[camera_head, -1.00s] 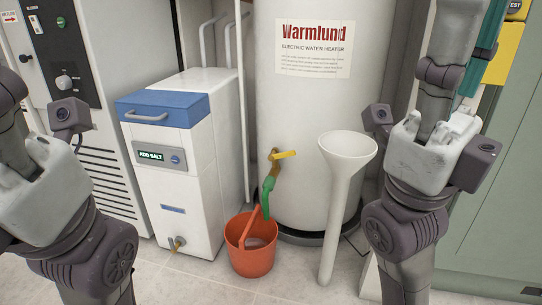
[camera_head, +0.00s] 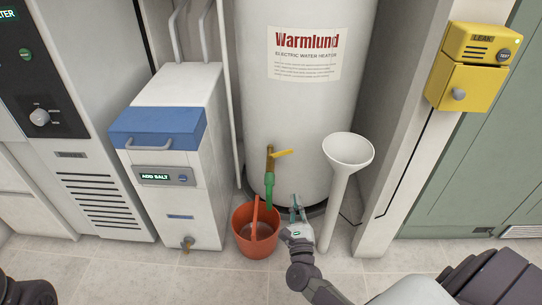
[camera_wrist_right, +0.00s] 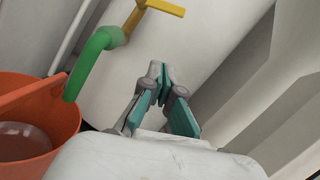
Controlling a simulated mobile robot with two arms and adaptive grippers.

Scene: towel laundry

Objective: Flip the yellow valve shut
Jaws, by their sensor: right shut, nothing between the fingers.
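The yellow valve (camera_head: 283,153) is a lever on a brass tap low on the front of the white water heater (camera_head: 300,110). The lever points out to the right. A green hose (camera_head: 269,191) runs down from the tap toward the orange bucket (camera_head: 243,216). My right gripper (camera_head: 296,206) is shut and empty, below and right of the valve, just right of the bucket. In the right wrist view the closed fingers (camera_wrist_right: 160,72) stand apart from the valve (camera_wrist_right: 165,7), which is at the top. My left gripper is out of view; only a dark arm part shows at the lower left.
A white funnel on a tall stem (camera_head: 347,150) stands close right of my right gripper. A white cabinet with a blue lid (camera_head: 158,127) stands left of the bucket. A yellow leak box (camera_head: 470,75) is at the upper right. Floor is clear in front.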

